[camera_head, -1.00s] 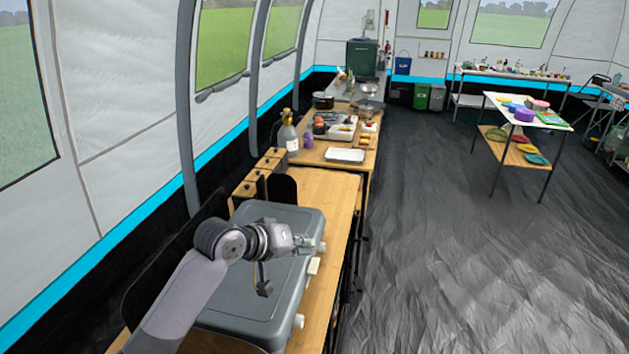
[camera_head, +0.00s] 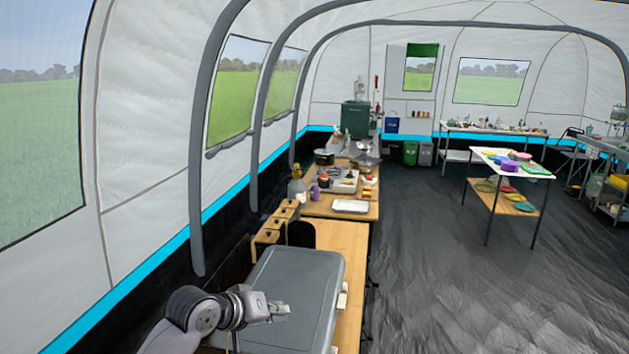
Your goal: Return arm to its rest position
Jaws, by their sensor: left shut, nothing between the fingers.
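My left arm comes in at the bottom left. Its gripper (camera_head: 280,310) is shut and empty, over the near part of the grey lidded stove case (camera_head: 300,283). I cannot tell whether it touches the lid. The case lies closed on the wooden counter (camera_head: 349,243), with pale knobs on its right side. My right gripper is not in view.
Beyond the case stand wooden boxes (camera_head: 283,217), a bottle (camera_head: 297,189), a white tray (camera_head: 351,206) and a dark pot (camera_head: 324,158). The tent wall runs along the left. A table (camera_head: 488,158) with colourful dishes stands at right. The dark floor between is clear.

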